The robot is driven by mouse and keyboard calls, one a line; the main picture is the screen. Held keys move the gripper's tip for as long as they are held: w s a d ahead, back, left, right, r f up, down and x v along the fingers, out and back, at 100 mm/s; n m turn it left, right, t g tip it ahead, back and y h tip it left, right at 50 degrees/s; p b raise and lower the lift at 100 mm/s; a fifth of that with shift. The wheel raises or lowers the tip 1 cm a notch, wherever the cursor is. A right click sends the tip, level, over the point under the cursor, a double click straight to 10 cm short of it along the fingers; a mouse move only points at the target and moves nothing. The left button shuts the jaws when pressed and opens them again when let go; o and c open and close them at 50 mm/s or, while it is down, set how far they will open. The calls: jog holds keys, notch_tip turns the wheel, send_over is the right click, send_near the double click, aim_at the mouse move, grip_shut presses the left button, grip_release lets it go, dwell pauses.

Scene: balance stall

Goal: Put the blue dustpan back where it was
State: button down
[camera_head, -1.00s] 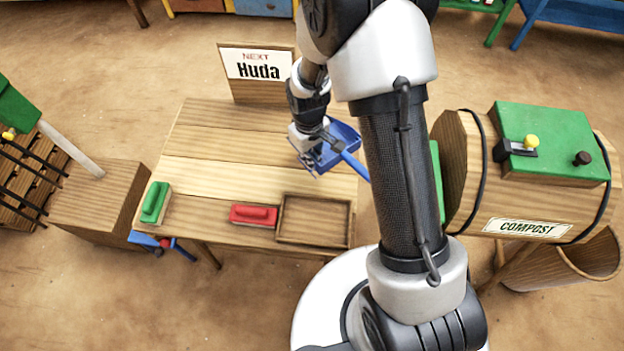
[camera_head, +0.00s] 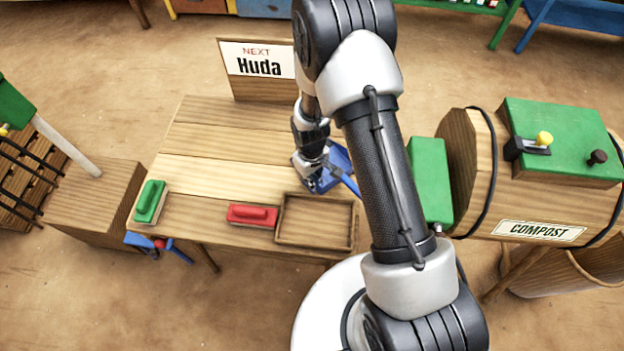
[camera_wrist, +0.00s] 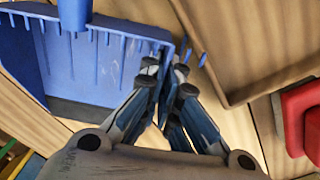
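The blue dustpan (camera_head: 341,159) is over the back right part of the wooden table, partly hidden by my arm. Its handle points toward the table's front right. My gripper (camera_head: 318,185) is at its left side, just behind the wooden tray (camera_head: 279,224). In the wrist view, the fingers (camera_wrist: 167,68) are closed together at the side wall of the dustpan (camera_wrist: 105,60), with the wall between them. The pan's open inside and ribs face the camera. I cannot tell whether the pan touches the tabletop.
A red brush (camera_head: 252,215) lies left of the tray, and a green brush (camera_head: 150,201) at the table's left end. The sign reading Huda (camera_head: 258,68) stands at the back. A compost barrel (camera_head: 480,190) stands to the right. The table's left middle is bare.

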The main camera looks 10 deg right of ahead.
jog(key=shift+f, duration=0.15)
jog(key=c, duration=1.8)
grip_release()
